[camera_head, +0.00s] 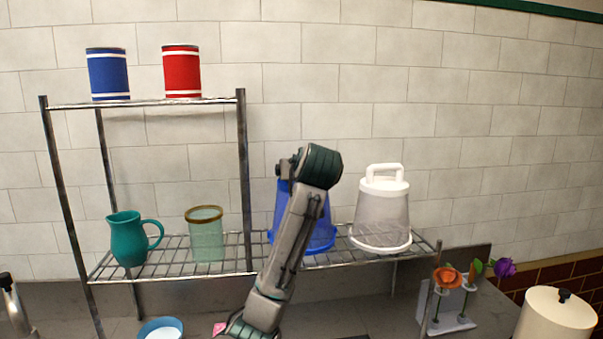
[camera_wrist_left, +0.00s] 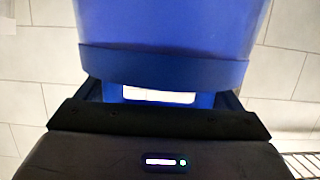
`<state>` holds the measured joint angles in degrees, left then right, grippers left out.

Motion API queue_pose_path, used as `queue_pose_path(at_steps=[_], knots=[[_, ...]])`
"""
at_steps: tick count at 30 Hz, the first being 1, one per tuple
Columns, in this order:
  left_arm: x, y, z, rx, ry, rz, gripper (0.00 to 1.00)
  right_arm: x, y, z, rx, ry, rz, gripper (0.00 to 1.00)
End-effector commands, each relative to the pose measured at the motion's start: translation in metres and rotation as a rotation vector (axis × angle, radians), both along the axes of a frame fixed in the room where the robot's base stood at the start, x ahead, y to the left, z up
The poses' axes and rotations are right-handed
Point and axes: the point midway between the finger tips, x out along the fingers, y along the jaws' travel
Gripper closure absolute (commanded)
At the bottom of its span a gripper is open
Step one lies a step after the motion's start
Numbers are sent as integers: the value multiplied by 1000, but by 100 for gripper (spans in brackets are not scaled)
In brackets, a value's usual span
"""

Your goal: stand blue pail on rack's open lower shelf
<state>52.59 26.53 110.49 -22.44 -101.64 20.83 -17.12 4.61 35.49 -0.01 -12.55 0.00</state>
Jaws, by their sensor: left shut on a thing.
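The blue pail (camera_head: 325,236) is at the lower shelf (camera_head: 345,259) of the metal rack, in its open part right of the inner upright. It looks wider at the bottom, with a rim there. My arm covers much of it, and I cannot tell whether it rests on the wires or hangs just above. In the left wrist view the pail (camera_wrist_left: 170,30) fills the top middle. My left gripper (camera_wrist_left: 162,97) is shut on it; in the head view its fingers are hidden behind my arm. My right gripper is not in view.
A white pail (camera_head: 381,215) stands close right of the blue pail. A teal pitcher (camera_head: 128,240) and a green gold-rimmed vessel (camera_head: 207,238) stand left of the upright (camera_head: 244,170). Blue (camera_head: 107,75) and red (camera_head: 181,73) cans stand on the top shelf. Flowers (camera_head: 447,277) stand lower right.

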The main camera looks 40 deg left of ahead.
Motion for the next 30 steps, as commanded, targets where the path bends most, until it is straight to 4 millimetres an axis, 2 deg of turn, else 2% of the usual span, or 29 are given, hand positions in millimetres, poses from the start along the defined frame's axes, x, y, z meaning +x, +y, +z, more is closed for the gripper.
queue_pose_path(at_steps=[1,6,16,17,18,19,27,30], knots=[[-1,0,-3,4,3,1,57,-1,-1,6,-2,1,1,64],[-1,0,-15,3,-2,1,57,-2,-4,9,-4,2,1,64],[-1,0,-19,2,-2,1,57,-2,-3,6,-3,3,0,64],[-1,0,-19,1,-2,1,11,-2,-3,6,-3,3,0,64],[-1,0,-18,1,-2,1,3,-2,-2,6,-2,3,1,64],[-1,0,-18,1,-2,1,0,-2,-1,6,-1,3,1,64],[-1,0,-14,1,-2,1,0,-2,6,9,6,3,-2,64],[-6,-9,-14,0,-5,-1,0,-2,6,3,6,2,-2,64]])
